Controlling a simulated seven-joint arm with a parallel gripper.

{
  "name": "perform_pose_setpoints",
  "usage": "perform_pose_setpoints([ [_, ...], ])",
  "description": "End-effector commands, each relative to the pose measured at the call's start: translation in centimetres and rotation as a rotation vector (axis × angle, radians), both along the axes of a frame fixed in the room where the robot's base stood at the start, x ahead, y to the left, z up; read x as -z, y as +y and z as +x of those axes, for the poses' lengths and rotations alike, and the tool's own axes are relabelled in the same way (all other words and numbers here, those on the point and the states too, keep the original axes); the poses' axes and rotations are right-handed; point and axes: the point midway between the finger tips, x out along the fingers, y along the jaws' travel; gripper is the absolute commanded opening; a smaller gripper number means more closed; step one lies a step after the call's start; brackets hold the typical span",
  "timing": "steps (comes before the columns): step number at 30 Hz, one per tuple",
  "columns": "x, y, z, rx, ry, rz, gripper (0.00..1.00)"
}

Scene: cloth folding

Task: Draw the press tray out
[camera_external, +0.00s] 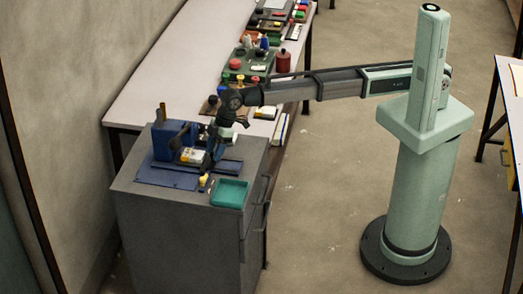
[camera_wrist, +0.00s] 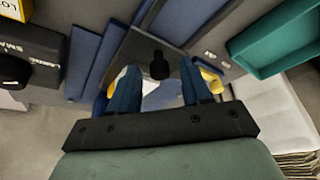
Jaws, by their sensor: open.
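A dark flat plate (camera_wrist: 128,48) with an upright black knob (camera_wrist: 158,64) lies ahead of my gripper in the wrist view; it looks like the press tray. My gripper (camera_wrist: 158,78) is open, its two blue fingers on either side of the knob in the picture. I cannot tell whether they touch it. In the external view my gripper (camera_external: 214,158) points down over the cabinet top, beside the blue press (camera_external: 164,141). The tray there is partly hidden by my gripper. A pale, yellowish block (camera_external: 192,156) shows at the press.
A teal open tray (camera_external: 230,192) sits at the cabinet's front right, also in the wrist view (camera_wrist: 275,45). A dark blue mat (camera_external: 160,178) lies at the front left. The cabinet (camera_external: 180,235) adjoins a long bench (camera_external: 150,90) with several small objects further back.

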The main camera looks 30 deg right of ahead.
Motion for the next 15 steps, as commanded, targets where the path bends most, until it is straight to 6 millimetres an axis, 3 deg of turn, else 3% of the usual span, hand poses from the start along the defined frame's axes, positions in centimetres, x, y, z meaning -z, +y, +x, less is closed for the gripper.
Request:
perform_pose_setpoints([
  [6,0.02,0.0,0.0,0.0,0.0,0.0,0.48],
  [15,0.01,-0.01,0.01,0.0,0.0,0.0,0.2],
])
